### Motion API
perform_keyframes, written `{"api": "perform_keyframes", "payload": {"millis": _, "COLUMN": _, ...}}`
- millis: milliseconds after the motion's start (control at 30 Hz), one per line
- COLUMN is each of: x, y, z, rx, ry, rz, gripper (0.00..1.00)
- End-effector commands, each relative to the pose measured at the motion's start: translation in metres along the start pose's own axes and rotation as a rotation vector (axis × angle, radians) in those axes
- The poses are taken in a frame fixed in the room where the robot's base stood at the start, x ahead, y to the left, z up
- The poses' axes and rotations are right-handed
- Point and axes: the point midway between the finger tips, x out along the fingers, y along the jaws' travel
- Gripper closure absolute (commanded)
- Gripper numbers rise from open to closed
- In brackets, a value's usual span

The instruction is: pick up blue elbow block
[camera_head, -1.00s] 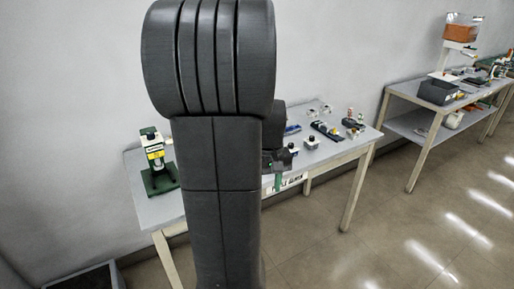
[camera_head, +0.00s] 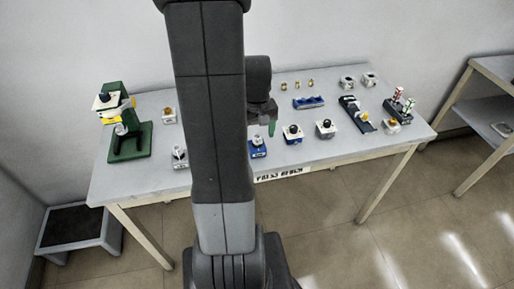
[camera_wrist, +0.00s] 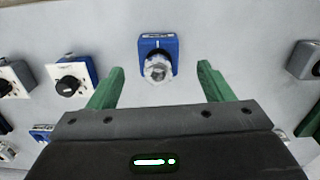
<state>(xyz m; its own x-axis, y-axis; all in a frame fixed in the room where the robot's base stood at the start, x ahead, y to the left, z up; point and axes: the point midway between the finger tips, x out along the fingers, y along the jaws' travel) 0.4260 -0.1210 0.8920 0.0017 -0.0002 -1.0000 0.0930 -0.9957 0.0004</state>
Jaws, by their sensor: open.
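The blue elbow block (camera_wrist: 158,58), a blue square base with a silvery fitting on top, stands on the table and shows at the top middle of the wrist view. In the head view a small blue block (camera_head: 257,149), apparently the same one, sits near the table's front edge beside my arm. My gripper (camera_wrist: 160,82) is open, with its green fingers apart and nothing between them. The block lies just beyond the fingertips in the wrist view, in line with the gap. In the head view my gripper (camera_head: 271,128) is partly hidden by my arm.
A green press (camera_head: 129,138) stands at the table's left end. Table surface around the elbow block is clear.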

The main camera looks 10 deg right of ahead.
Motion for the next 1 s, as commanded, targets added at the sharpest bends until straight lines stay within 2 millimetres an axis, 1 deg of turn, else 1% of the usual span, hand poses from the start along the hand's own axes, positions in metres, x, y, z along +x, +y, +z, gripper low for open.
{"api": "perform_keyframes", "payload": {"millis": 33, "x": 0.007, "y": 0.0, "z": 0.001, "rx": 0.0, "ry": -0.006, "rz": -0.002, "gripper": 0.26}}
{"api": "perform_keyframes", "payload": {"millis": 200, "x": 0.031, "y": 0.002, "z": -0.001, "rx": 0.0, "ry": -0.005, "rz": -0.001, "gripper": 0.26}}
{"api": "perform_keyframes", "payload": {"millis": 300, "x": 0.04, "y": 0.002, "z": -0.001, "rx": 0.0, "ry": -0.004, "rz": -0.001, "gripper": 0.26}}
{"api": "perform_keyframes", "payload": {"millis": 400, "x": 0.043, "y": 0.002, "z": -0.001, "rx": 0.0, "ry": -0.002, "rz": 0.0, "gripper": 0.26}}
{"api": "perform_keyframes", "payload": {"millis": 600, "x": 0.043, "y": 0.002, "z": -0.002, "rx": 0.0, "ry": -0.001, "rz": 0.0, "gripper": 0.26}}
{"api": "perform_keyframes", "payload": {"millis": 633, "x": 0.043, "y": 0.002, "z": -0.002, "rx": 0.0, "ry": -0.001, "rz": 0.0, "gripper": 0.3}}
{"api": "perform_keyframes", "payload": {"millis": 667, "x": 0.043, "y": 0.002, "z": -0.002, "rx": 0.0, "ry": -0.001, "rz": 0.0, "gripper": 0.36}}
{"api": "perform_keyframes", "payload": {"millis": 800, "x": 0.043, "y": 0.002, "z": -0.002, "rx": 0.0, "ry": -0.001, "rz": 0.0, "gripper": 0.64}}
{"api": "perform_keyframes", "payload": {"millis": 867, "x": 0.043, "y": 0.002, "z": -0.002, "rx": 0.0, "ry": -0.001, "rz": 0.0, "gripper": 0.75}}
{"api": "perform_keyframes", "payload": {"millis": 900, "x": 0.043, "y": 0.002, "z": -0.002, "rx": 0.0, "ry": -0.001, "rz": 0.0, "gripper": 0.79}}
{"api": "perform_keyframes", "payload": {"millis": 1000, "x": 0.043, "y": 0.002, "z": -0.002, "rx": 0.0, "ry": -0.001, "rz": 0.0, "gripper": 0.79}}
